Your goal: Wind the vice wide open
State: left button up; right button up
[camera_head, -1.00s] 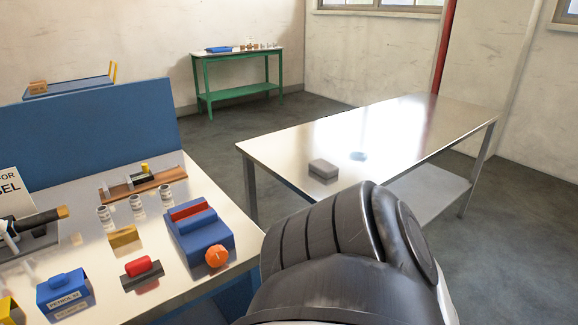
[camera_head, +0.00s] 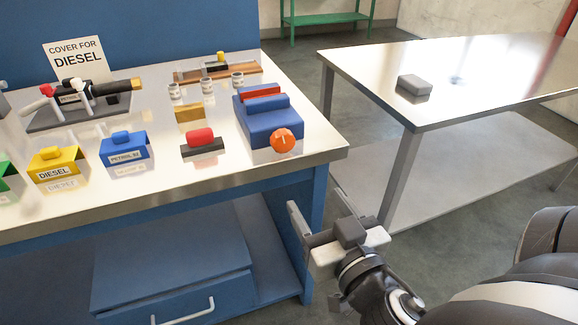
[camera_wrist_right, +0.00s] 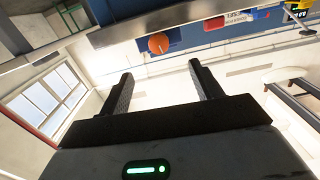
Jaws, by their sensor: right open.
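The vice (camera_head: 268,122) is a blue block with a red bar along its top, at the right end of the workbench. A round orange knob (camera_head: 283,140) sits on its front face. The width of the gap between its jaws is hard to tell. My right gripper (camera_head: 318,236) is open and empty, below and in front of the bench's right corner, apart from the knob. In the right wrist view the knob (camera_wrist_right: 160,42) shows beyond and between the two spread fingers (camera_wrist_right: 160,75). My left gripper is not in view.
The steel-topped workbench (camera_head: 180,195) also holds a red-topped block (camera_head: 201,141), a brass block (camera_head: 190,113), fuel-labelled covers (camera_head: 124,150) and small cans. Its front edge lies near my right gripper. A metal table (camera_head: 470,85) with a grey block (camera_head: 414,86) stands right, with open floor between.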

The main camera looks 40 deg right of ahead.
aim_at(284, 144)
jog(key=p+x, duration=0.1)
jog(key=x, duration=0.4)
jog(key=p+x, duration=0.2)
jog(key=x, duration=0.2)
jog(key=r+p+x, duration=0.1)
jog(key=p+x, duration=0.1)
jog(key=x, duration=0.3)
jog(key=shift+w+d, duration=0.3)
jog(key=shift+d, duration=0.05)
jog(key=shift+w+d, duration=0.15)
jog(key=shift+w, duration=0.4)
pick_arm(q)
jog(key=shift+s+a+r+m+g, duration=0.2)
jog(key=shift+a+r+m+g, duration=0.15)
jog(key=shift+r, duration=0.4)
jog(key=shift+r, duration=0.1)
pick_arm(e)
jog(key=c, duration=1)
